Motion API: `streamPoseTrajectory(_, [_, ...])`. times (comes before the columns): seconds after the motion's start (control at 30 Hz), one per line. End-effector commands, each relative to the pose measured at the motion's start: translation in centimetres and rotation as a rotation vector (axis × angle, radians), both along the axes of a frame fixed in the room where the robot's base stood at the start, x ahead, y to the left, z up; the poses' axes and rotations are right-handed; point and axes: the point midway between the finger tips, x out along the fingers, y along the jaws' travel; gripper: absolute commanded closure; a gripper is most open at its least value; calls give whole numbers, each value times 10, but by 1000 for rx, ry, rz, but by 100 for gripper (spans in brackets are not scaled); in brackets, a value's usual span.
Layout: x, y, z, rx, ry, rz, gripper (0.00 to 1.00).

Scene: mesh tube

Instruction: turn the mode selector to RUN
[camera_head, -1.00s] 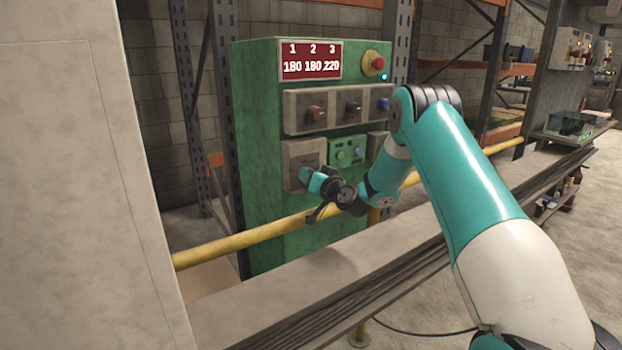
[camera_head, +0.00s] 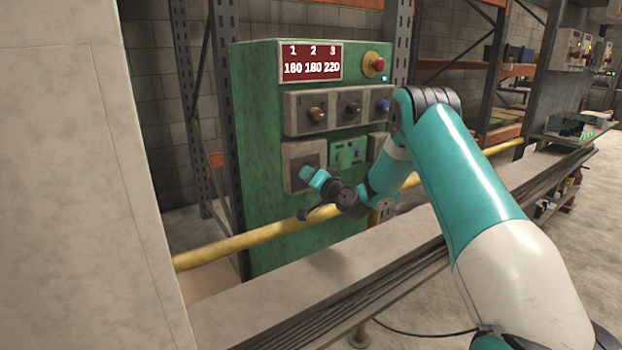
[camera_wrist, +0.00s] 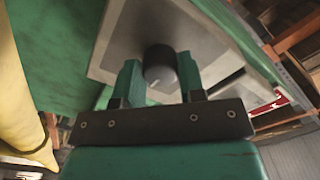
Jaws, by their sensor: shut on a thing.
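The mode selector is a black round knob (camera_wrist: 160,66) on a grey plate (camera_wrist: 120,40) in the wrist view. A short pale mark shows on the knob's near face. My gripper (camera_wrist: 160,78) has its two teal fingers on either side of the knob, shut on it. In the head view, my gripper (camera_head: 317,179) is at the lower left grey plate (camera_head: 303,155) of the green cabinet (camera_head: 258,170) and hides the knob. I cannot read any RUN label.
A yellow rail (camera_head: 235,244) runs across the cabinet front, just below my gripper. Above are a panel with several knobs (camera_head: 317,114), a red display (camera_head: 311,62) and a red button (camera_head: 378,65). A pale block (camera_head: 80,180) fills the left side.

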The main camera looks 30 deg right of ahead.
Motion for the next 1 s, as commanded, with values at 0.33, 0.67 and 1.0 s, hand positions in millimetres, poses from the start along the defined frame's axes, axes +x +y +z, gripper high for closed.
streamPoseTrajectory(0.33, [0,0,0,0,-1,-1,38])
streamPoseTrajectory(0.67, [-6,-1,-1,0,1,-1,38])
streamPoseTrajectory(1.0, [-80,-5,-7,3,2,-5,38])
